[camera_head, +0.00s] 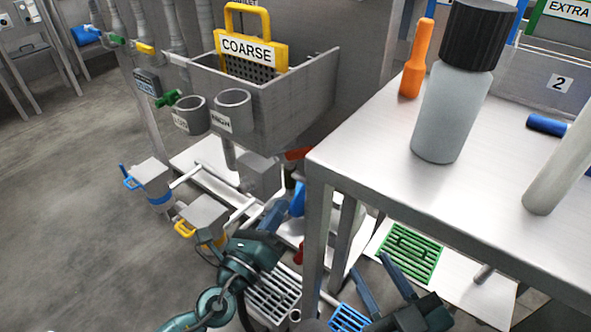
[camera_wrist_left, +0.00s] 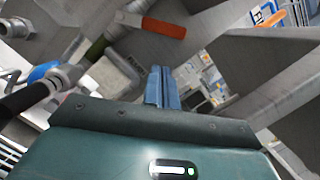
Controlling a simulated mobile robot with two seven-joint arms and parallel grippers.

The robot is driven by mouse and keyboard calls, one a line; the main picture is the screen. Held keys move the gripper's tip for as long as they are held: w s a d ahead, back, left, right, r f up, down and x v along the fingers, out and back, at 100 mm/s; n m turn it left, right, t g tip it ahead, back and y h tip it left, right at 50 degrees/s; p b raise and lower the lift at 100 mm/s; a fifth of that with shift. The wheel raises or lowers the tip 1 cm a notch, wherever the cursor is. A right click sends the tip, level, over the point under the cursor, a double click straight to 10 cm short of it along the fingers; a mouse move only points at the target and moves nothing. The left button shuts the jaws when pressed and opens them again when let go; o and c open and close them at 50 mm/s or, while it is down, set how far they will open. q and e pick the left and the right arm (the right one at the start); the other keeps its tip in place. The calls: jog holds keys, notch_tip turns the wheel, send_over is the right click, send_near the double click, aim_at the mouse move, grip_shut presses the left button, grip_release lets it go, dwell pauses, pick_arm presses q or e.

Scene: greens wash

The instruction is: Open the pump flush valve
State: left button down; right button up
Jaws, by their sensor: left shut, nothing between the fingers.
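A red lever (camera_head: 298,153) shows beside the steel sink and the table corner. A red lever on a pipe also shows in the left wrist view (camera_wrist_left: 163,27), beyond the fingertips. A blue handle (camera_head: 298,200) shows lower down near the table leg. My left gripper (camera_head: 280,205) is shut and empty, just left of this blue handle. In the left wrist view its fingers (camera_wrist_left: 162,72) are together, with the red lever apart from them. My right gripper (camera_head: 368,263) is open and empty below the table.
The steel sink (camera_head: 300,95) holds a yellow COARSE screen (camera_head: 250,50). Floor at left is clear.

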aim_at(292, 155)
pick_arm(q)
jog(key=x, duration=1)
jog(key=shift+r+p, duration=0.35)
jog(key=shift+p, duration=0.1)
pick_arm(e)
jog(key=shift+w+d, duration=0.1)
jog(key=shift+w, duration=0.05)
pick_arm(q)
jog(key=shift+s+r, duration=0.1)
pick_arm(e)
jog(key=shift+r, duration=0.1)
